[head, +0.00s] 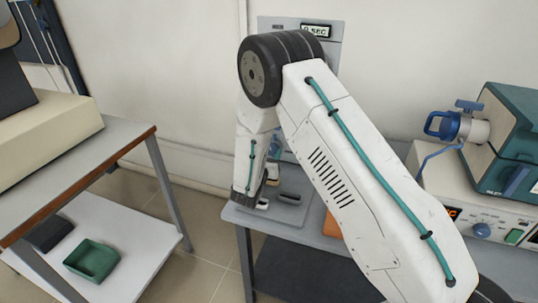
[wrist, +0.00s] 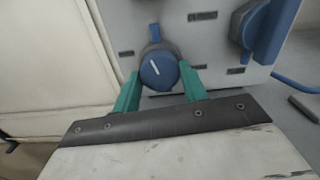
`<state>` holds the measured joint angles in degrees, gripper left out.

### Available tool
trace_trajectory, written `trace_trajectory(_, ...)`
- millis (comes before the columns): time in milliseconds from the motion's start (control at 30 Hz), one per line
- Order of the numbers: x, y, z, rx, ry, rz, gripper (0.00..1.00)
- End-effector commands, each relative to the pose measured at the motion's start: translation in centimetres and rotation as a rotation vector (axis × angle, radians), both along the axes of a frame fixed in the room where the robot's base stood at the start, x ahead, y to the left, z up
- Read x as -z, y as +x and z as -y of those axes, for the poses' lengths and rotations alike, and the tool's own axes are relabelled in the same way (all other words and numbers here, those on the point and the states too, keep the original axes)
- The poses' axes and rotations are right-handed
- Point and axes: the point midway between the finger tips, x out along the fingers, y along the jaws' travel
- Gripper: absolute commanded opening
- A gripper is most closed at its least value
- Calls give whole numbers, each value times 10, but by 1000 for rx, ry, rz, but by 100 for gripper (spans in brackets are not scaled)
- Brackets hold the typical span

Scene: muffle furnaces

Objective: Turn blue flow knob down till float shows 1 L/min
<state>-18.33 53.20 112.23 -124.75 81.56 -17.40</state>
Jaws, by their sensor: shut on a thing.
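The blue flow knob (wrist: 158,71) is on a light grey panel in the wrist view, with a white pointer line tilted a little from upright. My gripper (wrist: 160,82) has its two teal fingers on either side of the knob, shut on it. In the head view my arm hides the knob and most of the panel (head: 268,24). No float or flow tube can be made out in either view. A display at the panel's top, partly hidden, reads "SEC" at its end.
A second blue handle (wrist: 262,28) juts from the panel to the right of the knob. A teal furnace (head: 510,140) with a blue-handled fitting stands at right. A side table (head: 140,135) stands at left, with a green tray (head: 92,260) on its lower shelf.

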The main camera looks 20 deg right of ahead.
Motion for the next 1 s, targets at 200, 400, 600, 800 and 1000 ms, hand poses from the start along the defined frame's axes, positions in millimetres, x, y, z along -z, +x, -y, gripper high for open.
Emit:
trace_trajectory(200,0,1,-2,-8,82,60,20)
trace_trajectory(400,0,1,-1,-8,205,148,20)
trace_trajectory(600,-1,2,-1,-7,326,237,20)
trace_trajectory(800,-1,2,-1,-7,423,307,20)
trace_trajectory(1000,-1,2,-1,-7,482,350,20)
